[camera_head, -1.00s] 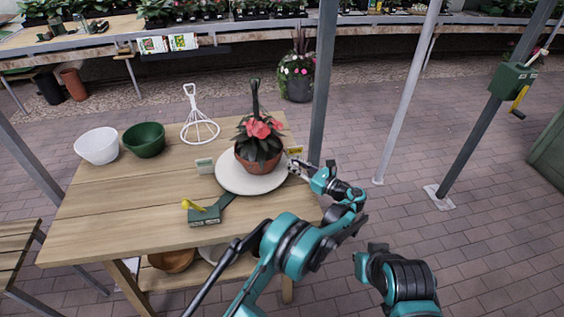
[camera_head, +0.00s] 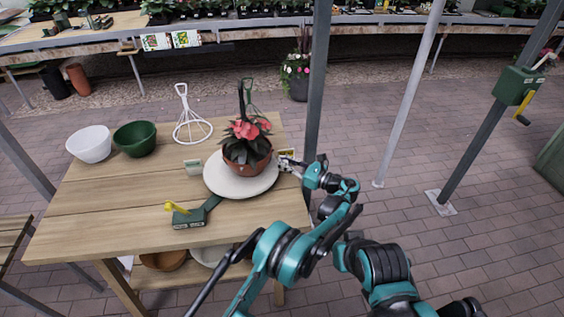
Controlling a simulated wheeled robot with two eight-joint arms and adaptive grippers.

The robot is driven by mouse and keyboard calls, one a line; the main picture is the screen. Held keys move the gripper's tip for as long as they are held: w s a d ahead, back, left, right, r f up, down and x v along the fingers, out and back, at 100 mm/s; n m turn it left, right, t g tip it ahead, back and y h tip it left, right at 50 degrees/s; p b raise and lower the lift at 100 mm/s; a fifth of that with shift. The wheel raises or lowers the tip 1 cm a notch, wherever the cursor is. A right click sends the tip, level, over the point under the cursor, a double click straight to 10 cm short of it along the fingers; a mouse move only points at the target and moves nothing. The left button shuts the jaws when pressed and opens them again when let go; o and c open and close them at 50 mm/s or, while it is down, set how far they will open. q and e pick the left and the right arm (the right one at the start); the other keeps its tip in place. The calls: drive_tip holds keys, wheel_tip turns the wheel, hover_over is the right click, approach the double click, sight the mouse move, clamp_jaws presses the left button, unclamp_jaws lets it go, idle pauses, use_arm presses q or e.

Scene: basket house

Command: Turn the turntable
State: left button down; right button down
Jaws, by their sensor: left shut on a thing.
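The turntable (camera_head: 218,187) is a round pale disc on the wooden table. A terracotta pot (camera_head: 246,163) with a red-flowered plant (camera_head: 247,133) stands on it, with a dark stake and a green loop rising behind the flowers. A pale tag (camera_head: 193,166) stands at the disc's left side and a yellow tag (camera_head: 286,154) at its right. My left gripper (camera_head: 287,164) is at the disc's right rim, just below the yellow tag, shut on the rim; the fingertips are small and the exact contact is unclear. My right gripper is out of view; part of that arm shows below right.
A green box with a yellow lever (camera_head: 187,217) sits in front of the turntable. A white bowl (camera_head: 89,144), a green bowl (camera_head: 135,139) and a white wire stand (camera_head: 192,125) are behind left. A grey post (camera_head: 317,90) rises close beside my left gripper.

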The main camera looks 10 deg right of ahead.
use_arm(q)
drive_tip(key=shift+d, duration=0.4)
drive_tip(key=c, duration=1.8)
unclamp_jaws()
drive_tip(key=o, duration=0.4)
drive_tip(key=shift+d, duration=0.2)
drive_tip(key=shift+a, duration=0.2)
drive_tip(key=shift+r, duration=0.25)
wheel_tip(320, 180, up, 10)
drive_tip(key=shift+d+f, duration=0.1)
drive_tip(key=shift+f, duration=0.15)
drive_tip(key=shift+c, duration=0.4)
